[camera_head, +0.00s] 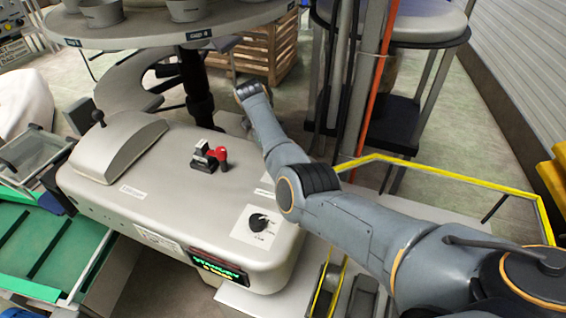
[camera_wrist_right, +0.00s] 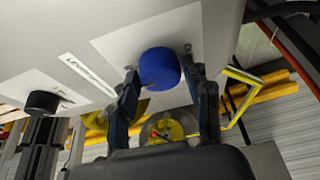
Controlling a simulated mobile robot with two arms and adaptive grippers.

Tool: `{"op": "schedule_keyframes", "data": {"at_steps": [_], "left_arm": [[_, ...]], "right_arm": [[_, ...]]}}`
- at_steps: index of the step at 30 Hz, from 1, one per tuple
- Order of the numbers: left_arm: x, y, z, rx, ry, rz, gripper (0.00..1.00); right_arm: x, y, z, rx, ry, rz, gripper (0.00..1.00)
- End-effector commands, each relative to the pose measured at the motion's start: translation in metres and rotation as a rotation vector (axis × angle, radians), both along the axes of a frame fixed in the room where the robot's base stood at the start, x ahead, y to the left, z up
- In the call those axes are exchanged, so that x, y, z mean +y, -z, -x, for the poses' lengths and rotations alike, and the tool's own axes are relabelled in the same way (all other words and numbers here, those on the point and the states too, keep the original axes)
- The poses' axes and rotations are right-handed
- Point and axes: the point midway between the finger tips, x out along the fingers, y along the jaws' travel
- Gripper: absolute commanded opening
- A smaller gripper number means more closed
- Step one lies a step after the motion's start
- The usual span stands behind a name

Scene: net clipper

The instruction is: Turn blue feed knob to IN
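The blue feed knob (camera_wrist_right: 160,68) sits on a pale label plate (camera_wrist_right: 115,45) in the right wrist view. My right gripper (camera_wrist_right: 160,75) has a fingertip at each side of the knob and appears closed on it. The IN marking cannot be read. In the head view my right arm crosses the grey machine (camera_head: 130,165) from the lower right, and the blue knob and right gripper are hidden. My left gripper is out of view.
A black knob (camera_head: 258,222) sits on the machine's white plate, near a red handle (camera_head: 217,153) and a lit display (camera_head: 218,268). A round table (camera_head: 150,30) stands behind. A yellow-edged frame (camera_head: 440,175) is at right.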

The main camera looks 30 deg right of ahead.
Motion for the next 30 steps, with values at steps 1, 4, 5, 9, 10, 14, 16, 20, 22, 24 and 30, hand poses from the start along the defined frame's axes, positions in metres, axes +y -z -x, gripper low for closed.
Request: {"op": "schedule_keyframes", "data": {"at_steps": [1,4,5,9,10,14,16,20,22,24,30], "left_arm": [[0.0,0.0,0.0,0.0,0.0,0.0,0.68],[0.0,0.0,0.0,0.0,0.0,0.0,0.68],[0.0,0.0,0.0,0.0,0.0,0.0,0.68],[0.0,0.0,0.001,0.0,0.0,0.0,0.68],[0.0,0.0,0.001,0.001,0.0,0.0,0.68],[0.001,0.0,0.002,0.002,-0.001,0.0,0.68],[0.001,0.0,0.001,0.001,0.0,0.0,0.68],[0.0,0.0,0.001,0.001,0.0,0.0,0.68],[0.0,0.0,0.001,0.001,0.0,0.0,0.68],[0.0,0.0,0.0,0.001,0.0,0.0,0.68],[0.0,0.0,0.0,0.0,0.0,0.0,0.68]], "right_arm": [[0.0,0.0,0.0,0.0,0.0,0.0,0.65],[0.0,0.0,0.0,0.0,-0.001,0.0,0.66],[0.0,0.0,0.0,-0.001,-0.001,0.0,0.66],[0.0,0.0,0.0,-0.002,-0.002,0.0,0.66],[0.0,-0.001,-0.001,-0.002,-0.002,0.0,0.66],[0.002,-0.008,-0.003,-0.003,-0.002,0.001,0.66],[0.004,-0.017,-0.007,-0.005,-0.002,0.0,0.66],[0.011,-0.043,-0.015,-0.005,-0.002,0.0,0.66],[0.015,-0.058,-0.019,-0.006,-0.003,0.001,0.66],[0.019,-0.073,-0.024,-0.004,-0.003,0.0,0.66],[0.027,-0.1,-0.032,-0.001,-0.002,-0.001,0.66]]}}
